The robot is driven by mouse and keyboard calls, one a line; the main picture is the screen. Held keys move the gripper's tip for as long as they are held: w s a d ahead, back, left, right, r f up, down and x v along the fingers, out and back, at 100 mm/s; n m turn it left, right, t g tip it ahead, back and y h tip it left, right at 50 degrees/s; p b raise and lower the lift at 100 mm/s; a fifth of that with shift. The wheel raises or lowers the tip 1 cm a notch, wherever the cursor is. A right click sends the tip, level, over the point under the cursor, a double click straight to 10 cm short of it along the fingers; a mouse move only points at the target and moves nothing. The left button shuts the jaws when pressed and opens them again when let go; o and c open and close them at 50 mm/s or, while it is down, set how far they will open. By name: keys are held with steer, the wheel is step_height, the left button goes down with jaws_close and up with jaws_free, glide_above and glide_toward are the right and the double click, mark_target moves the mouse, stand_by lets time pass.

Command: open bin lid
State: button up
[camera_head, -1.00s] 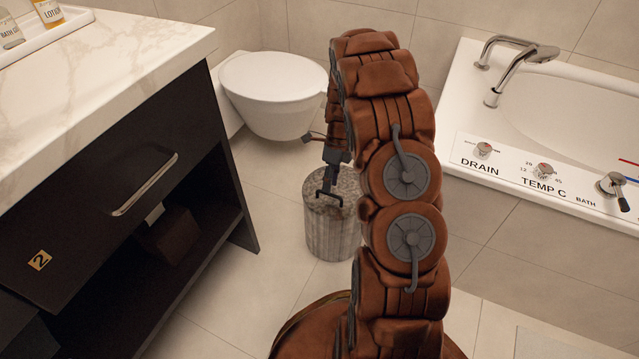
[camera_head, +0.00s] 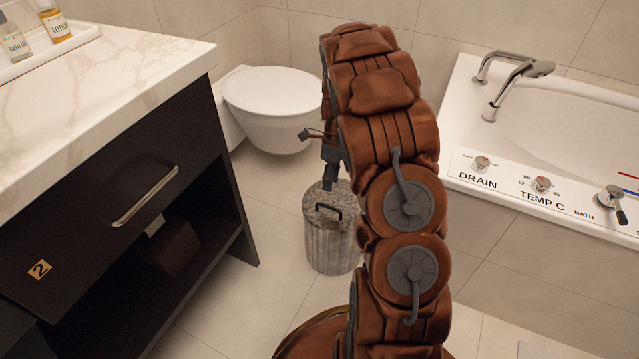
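The bin (camera_head: 333,245) is a grey, mottled cylinder standing upright on the floor. Its round lid (camera_head: 340,195) lies on top and looks shut, with a dark loop handle (camera_head: 328,208) on it. My gripper (camera_head: 329,186) is small in the head view, dark, and points down just above the lid and handle. It looks apart from the handle. My brown arm hides part of the gripper and the bin's right edge. Whether the fingers are open or shut is too small to tell.
A white toilet (camera_head: 275,100) stands behind the bin. A dark cabinet (camera_head: 100,225) with a marble top and an open lower shelf is at left. A bathtub (camera_head: 545,135) with taps and knobs is at right. Tiled floor is clear between cabinet and bin.

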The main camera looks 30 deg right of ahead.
steer(key=s+a+r+n, duration=0.6)
steer(key=a+r+n, duration=0.1)
steer(key=a, duration=0.1)
steer(key=shift+n+g, duration=0.4)
steer(key=shift+s+a, duration=0.1)
steer(key=shift+s, duration=0.05)
stand_by(0.3)
